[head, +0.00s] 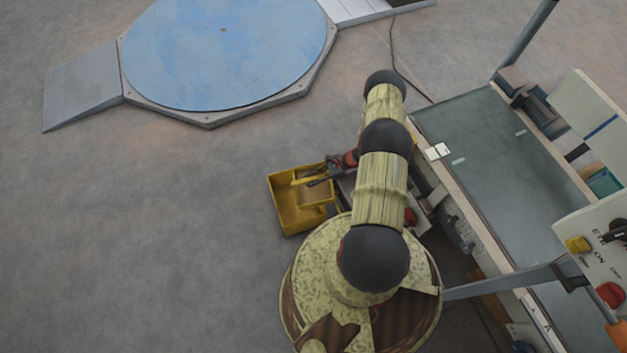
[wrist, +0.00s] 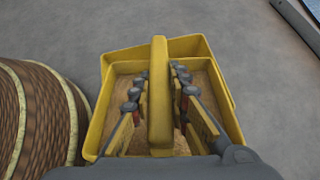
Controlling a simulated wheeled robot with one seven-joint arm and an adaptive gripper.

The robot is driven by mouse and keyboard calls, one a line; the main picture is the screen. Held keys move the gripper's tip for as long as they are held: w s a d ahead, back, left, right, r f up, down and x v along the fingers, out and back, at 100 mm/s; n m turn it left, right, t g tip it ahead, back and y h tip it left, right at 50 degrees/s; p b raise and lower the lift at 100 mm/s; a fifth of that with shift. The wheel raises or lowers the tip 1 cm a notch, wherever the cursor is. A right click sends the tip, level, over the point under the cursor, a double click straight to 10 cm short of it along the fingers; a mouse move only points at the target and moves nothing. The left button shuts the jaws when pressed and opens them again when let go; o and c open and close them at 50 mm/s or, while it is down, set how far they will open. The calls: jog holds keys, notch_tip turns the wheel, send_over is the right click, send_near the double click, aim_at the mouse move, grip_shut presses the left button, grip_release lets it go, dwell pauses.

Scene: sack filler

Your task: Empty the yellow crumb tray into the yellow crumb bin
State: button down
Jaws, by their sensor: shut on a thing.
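The yellow crumb tray (wrist: 160,70) fills the middle of the wrist view, with tan crumbs inside and a raised yellow bar handle (wrist: 159,100) across it. My gripper (wrist: 160,84) has one finger on each side of this handle and is shut on it. In the head view my gripper (head: 320,180) reaches in from the right, and the tray (head: 316,192) shows below it, partly covered. The yellow crumb bin (head: 287,214) shows under and beside the tray. Another yellow rim (wrist: 205,47) shows past the tray in the wrist view. I cannot tell whether tray and bin touch.
A green-topped bench (head: 500,165) with a control panel (head: 600,250) stands at the right, close to my arm. A blue round platform (head: 225,50) with a grey ramp (head: 82,88) lies at the upper left. The grey floor (head: 140,230) at the left is clear.

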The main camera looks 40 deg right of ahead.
aim_at(294, 183)
jog(key=shift+w+a+r+g+h, duration=0.4)
jog(key=shift+a+r+g+h, duration=0.2)
jog(key=shift+h, duration=0.2)
jog(key=shift+w+a+r+h+p, duration=0.15)
jog(key=shift+a+r+h+p, duration=0.15)
jog(key=shift+h+p, duration=0.1)
jog(key=a+g+h+p, duration=0.1)
jog(key=w+h+p, duration=0.1)
jog(key=p, duration=0.1)
jog(key=shift+a+r+g, duration=0.25)
jog(key=shift+a+g, duration=0.1)
jog(key=shift+g, duration=0.05)
jog(key=a+h, duration=0.1)
jog(key=w+a+f+g+h, duration=0.1)
jog(key=h, duration=0.1)
jog(key=w+a+f+g+h, duration=0.1)
jog(key=shift+a, duration=0.15)
jog(key=shift+w+a+f+g+h+b, duration=0.4)
jog(key=shift+w+a+g+h+b, duration=0.25)
jog(key=shift+h, duration=0.25)
jog(key=w+a+f+g+h+b, duration=0.2)
jog(key=a+g+h, duration=0.3)
jog(key=h, duration=0.3)
jog(key=shift+w+a+f, duration=0.15)
jog(key=shift+w+f, duration=0.3)
jog(key=shift+w, duration=0.15)
jog(key=shift+g, duration=0.25)
